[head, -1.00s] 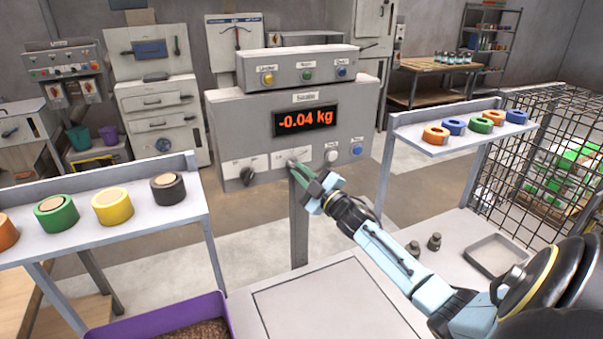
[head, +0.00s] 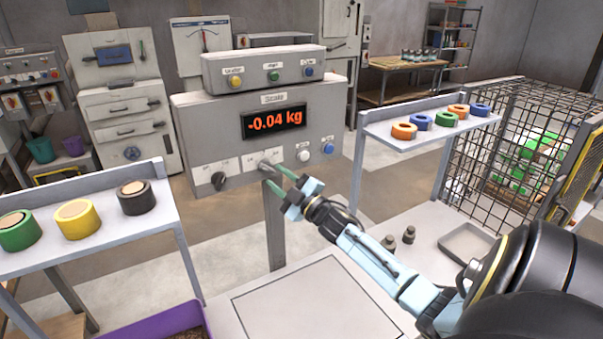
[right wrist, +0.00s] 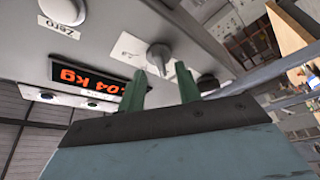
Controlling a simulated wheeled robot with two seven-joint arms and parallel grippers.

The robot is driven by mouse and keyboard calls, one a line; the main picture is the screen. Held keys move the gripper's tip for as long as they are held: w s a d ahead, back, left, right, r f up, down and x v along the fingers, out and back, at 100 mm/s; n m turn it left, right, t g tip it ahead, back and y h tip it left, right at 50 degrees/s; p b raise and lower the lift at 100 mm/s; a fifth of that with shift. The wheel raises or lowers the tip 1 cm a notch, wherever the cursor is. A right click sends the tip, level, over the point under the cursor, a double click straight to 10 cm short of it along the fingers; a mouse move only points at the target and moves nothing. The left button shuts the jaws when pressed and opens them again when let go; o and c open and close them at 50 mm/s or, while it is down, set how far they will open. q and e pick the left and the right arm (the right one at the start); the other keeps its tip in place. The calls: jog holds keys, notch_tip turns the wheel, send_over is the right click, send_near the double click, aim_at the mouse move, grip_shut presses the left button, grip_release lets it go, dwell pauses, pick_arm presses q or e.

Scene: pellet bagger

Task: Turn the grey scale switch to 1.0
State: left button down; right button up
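The grey scale switch (head: 265,165) is a small knob on the lower front of the grey scale box (head: 200,125). The box's display (head: 273,121) reads -0.04 kg. In the right wrist view the grey switch (right wrist: 158,54) shows just past the fingertips, in front of a pale label plate. Its marks are too small to read. My right gripper (head: 272,175) is open, its green fingers apart and just short of the switch. The right wrist view also shows the gripper (right wrist: 164,75) with nothing between the fingers. My left gripper is out of view.
A black knob (head: 218,181) sits left of the grey switch; white (head: 304,156) and blue (head: 328,149) buttons sit right. A post (head: 275,235) stands below the box. Shelves with coloured rings flank it, left (head: 110,232) and right (head: 430,140).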

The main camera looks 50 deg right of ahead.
jog(key=b+v, duration=0.1)
jog(key=v, duration=1)
jog(key=shift+s, duration=0.15)
